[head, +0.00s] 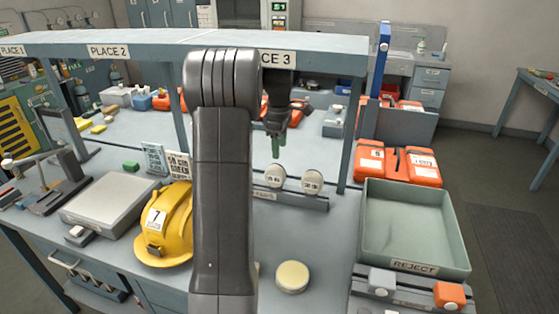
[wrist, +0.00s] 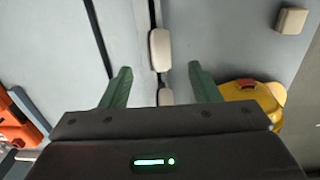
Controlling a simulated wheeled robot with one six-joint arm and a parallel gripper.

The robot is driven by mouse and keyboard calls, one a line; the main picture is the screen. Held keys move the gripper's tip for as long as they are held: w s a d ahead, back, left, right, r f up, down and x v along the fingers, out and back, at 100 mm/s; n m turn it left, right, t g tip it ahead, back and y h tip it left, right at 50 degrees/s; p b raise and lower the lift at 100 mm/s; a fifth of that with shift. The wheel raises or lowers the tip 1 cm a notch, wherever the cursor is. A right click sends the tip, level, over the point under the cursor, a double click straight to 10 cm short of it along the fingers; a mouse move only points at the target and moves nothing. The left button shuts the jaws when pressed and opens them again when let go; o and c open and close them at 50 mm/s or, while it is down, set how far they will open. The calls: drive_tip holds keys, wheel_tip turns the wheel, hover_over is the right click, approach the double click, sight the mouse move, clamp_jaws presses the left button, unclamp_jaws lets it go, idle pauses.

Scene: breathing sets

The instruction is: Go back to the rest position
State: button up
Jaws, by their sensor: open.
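My gripper (wrist: 160,88) is open in the wrist view, its two green fingers apart with nothing held between them. In the head view my gripper (head: 275,145) hangs above the bench, behind my dark arm, over the area of a low rack. Two round pale discs with printed labels, a left one (head: 275,175) and a right one (head: 312,180), stand on that rack (head: 290,199).
A yellow helmet (head: 172,225) marked 7 sits left of my arm. A pale round puck (head: 292,277) lies at the front. The REJECT tray (head: 415,267) and orange cases (head: 398,163) stand at right. An overhead shelf (head: 130,40) on posts spans the back.

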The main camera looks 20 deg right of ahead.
sight(280, 168)
drive_tip(key=shift+r, duration=0.8)
drive_tip(key=shift+f, duration=0.15)
wheel_tip(280, 168, down, 13)
drive_tip(key=shift+w+f+p, duration=0.1)
drive_tip(key=shift+p, duration=0.7)
drive_tip(key=shift+d+r, duration=0.1)
drive_tip(key=shift+r, duration=0.2)
